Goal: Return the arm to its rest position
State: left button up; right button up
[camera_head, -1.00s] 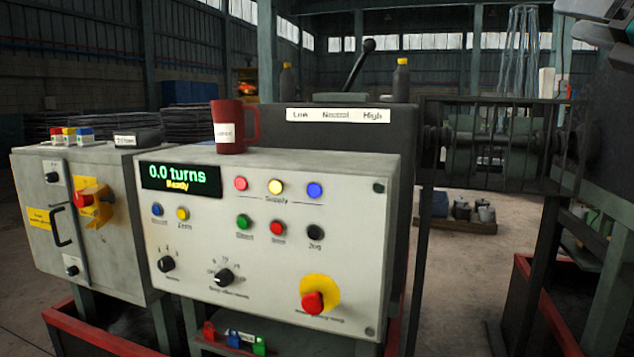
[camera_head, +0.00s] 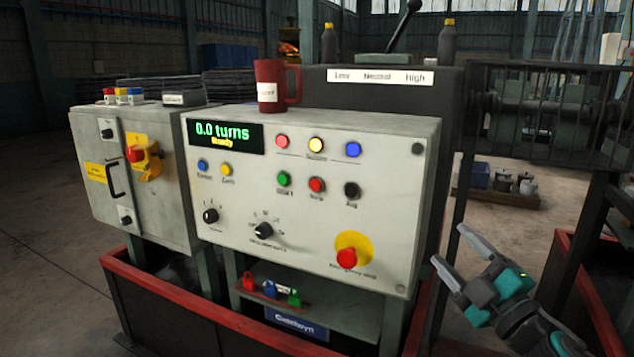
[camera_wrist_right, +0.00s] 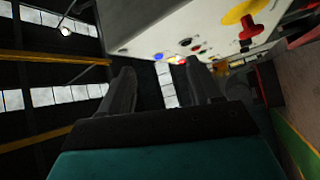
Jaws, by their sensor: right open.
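My right gripper (camera_head: 452,262) is low at the right of the head view, in front of and to the right of the control panel (camera_head: 310,200). Its two fingers are apart and nothing is between them. The panel display (camera_head: 222,138) reads 0.0 turns, Ready. My left gripper is not in view.
A red mug (camera_head: 276,85) stands on top of the panel. A grey cabinet (camera_head: 130,180) with a red and yellow switch is at left. A lever (camera_head: 404,25) stands behind, over Low, Neutral, High labels. A caged drum (camera_head: 540,112) and red-edged frames are near my right arm.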

jog(key=s+a+f+m+g+h, duration=0.2)
jog(key=s+a+f+m+g, duration=0.2)
jog(key=s+f+m, duration=0.55)
jog(key=s+a+f+m+g+h, duration=0.4)
jog(key=s+f, duration=0.7)
jog(key=f, duration=0.8)
pick_arm(q)
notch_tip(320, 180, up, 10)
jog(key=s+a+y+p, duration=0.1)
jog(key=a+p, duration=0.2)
jog(key=p, duration=1.2)
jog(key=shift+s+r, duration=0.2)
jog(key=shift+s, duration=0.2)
pick_arm(e)
notch_tip(320, 180, up, 10)
jog(key=s+d+m, duration=0.1)
jog(key=s+d, duration=0.1)
jog(key=shift+s+d+g, duration=0.3)
jog(key=shift+d+g, duration=0.1)
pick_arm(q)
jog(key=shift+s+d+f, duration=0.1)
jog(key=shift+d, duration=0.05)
pick_arm(e)
jog(key=shift+r, duration=0.1)
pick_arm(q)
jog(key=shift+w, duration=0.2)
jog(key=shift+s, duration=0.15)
pick_arm(e)
jog(key=shift+c, duration=0.4)
